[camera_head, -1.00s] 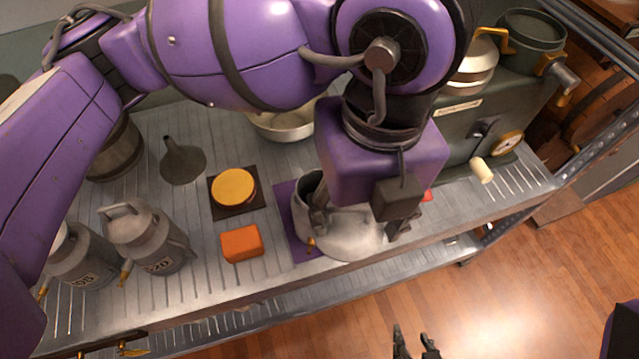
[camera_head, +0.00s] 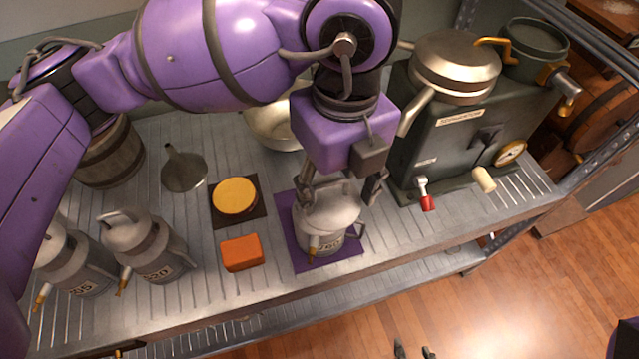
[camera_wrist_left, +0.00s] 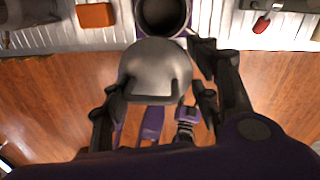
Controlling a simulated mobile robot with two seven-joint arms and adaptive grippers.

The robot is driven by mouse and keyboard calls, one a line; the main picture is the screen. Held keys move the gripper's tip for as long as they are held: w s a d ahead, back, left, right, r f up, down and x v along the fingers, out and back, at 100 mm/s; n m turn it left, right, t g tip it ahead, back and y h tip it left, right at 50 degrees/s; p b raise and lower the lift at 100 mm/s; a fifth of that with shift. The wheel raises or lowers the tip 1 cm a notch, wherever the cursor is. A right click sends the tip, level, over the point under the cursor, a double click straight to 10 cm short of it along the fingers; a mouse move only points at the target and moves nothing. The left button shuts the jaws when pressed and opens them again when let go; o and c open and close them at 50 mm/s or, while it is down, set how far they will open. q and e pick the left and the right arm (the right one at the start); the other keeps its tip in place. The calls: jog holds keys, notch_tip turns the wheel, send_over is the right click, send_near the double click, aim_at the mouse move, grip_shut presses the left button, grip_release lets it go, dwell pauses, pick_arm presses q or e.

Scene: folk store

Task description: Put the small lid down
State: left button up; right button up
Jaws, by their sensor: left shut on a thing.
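My left gripper (camera_head: 342,190) is shut on the small lid (camera_head: 330,207), a grey metal dome. In the head view the lid overlaps the top of a grey can (camera_head: 328,243) that stands on a purple mat (camera_head: 352,262). In the left wrist view the lid (camera_wrist_left: 155,68) hangs between the fingers (camera_wrist_left: 155,100), and the can's open dark mouth (camera_wrist_left: 163,14) shows just beyond it. The lid does not cover that mouth there; its height above the can is hard to tell. My right gripper (camera_head: 414,352) shows only as two separated fingertips at the bottom edge.
An orange block (camera_head: 242,253) and a yellow disc (camera_head: 235,196) on a dark mat lie left of the can. Two grey cans, a funnel (camera_head: 184,170) and a bowl (camera_head: 272,125) stand around. A dark separator machine (camera_head: 440,140) with a red-tipped lever is at right.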

pick_arm(q)
jog(key=w+a+f, duration=0.2)
jog(key=w+f, duration=0.4)
jog(key=f, duration=0.3)
jog(key=shift+f, duration=0.2)
jog(key=o, duration=1.7)
jog(key=shift+w+f, duration=0.1)
jog(key=shift+w, duration=0.05)
